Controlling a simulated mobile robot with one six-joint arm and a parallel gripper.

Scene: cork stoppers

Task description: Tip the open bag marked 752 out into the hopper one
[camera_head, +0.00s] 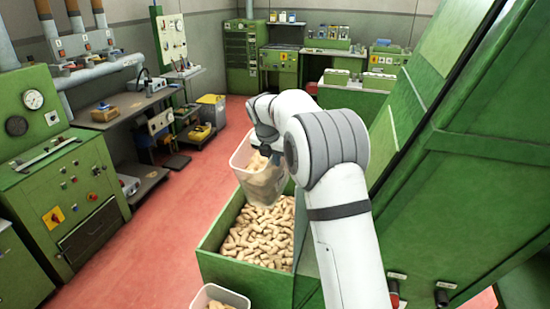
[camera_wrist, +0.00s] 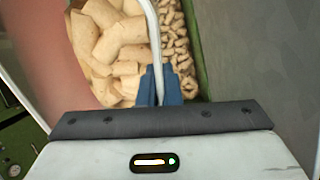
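A clear, open plastic container (camera_head: 243,183) holds tan cork stoppers (camera_head: 262,180). It looks like a tub rather than a bag, and I see no 752 marking. It hangs above a green hopper (camera_head: 218,235) heaped with corks. My gripper (camera_head: 266,146) is at the container's upper rim, partly hidden by my arm. In the wrist view, the blue fingertips (camera_wrist: 160,86) are shut on the pale rim (camera_wrist: 153,40). Large, near corks (camera_wrist: 118,45) lie inside the container, and smaller hopper corks (camera_wrist: 180,50) show below to the right. Any tilt is hard to judge.
A second clear tub with corks (camera_head: 218,296) stands in front of the hopper. A tall green machine (camera_head: 470,170) rises close on the right. A green control cabinet (camera_head: 55,190) stands at the left. Red floor (camera_head: 165,215) is open between cabinet and hopper.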

